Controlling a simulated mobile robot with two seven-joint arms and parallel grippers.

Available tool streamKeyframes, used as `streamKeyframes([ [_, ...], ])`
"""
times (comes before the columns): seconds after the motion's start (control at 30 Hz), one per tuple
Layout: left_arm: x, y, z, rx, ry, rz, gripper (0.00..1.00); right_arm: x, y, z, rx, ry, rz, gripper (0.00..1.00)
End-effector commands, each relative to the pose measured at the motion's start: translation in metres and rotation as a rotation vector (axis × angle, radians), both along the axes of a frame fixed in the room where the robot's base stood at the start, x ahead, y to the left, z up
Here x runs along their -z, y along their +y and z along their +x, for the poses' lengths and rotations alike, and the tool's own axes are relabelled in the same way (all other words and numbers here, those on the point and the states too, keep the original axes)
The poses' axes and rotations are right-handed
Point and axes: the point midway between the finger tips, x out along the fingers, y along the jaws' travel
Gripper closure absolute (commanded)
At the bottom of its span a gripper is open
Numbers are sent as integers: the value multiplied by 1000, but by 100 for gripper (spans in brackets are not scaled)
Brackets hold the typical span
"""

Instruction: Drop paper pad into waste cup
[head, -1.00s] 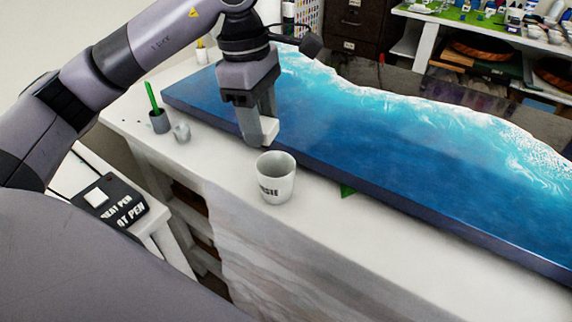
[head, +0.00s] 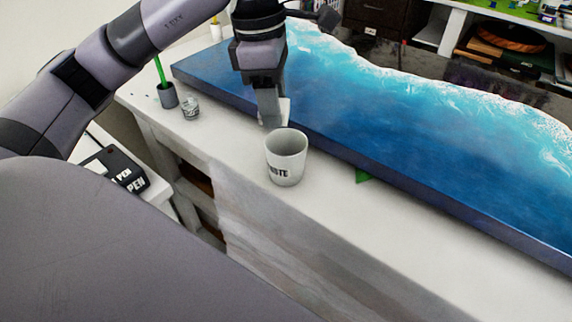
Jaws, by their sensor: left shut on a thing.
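The white waste cup (head: 286,160) stands upright on the white bench in the middle of the head view, with dark letters on its side. My left gripper (head: 272,115) points down just behind the cup's rim, as seen here. It is shut on the small white paper pad (head: 283,108), which shows at its fingertips. Whether the pad is over the cup's opening is hard to tell; it appears just beyond the far rim. My right gripper is not in view.
A blue resin slab (head: 400,150) fills the bench behind the cup. A dark holder with a green stick (head: 168,96) and a small glass jar (head: 190,108) stand at left. A green piece (head: 362,176) peeks from under the slab. The bench front is clear.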

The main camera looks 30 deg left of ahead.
Motion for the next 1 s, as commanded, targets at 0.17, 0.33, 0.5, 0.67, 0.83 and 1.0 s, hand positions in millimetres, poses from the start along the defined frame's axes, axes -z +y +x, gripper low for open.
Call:
streamKeyframes([
  [0.17,5,0,0,1,0,0,86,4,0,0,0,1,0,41],
  [0.33,4,0,0,1,0,0,43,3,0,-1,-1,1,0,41],
  [0.5,4,0,0,1,0,0,23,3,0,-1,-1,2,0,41],
  [0.67,4,0,0,1,0,0,23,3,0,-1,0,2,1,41],
  [0.83,-9,1,0,1,-3,-1,23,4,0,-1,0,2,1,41],
  [1.0,-36,5,-2,0,-4,0,23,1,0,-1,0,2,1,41],
])
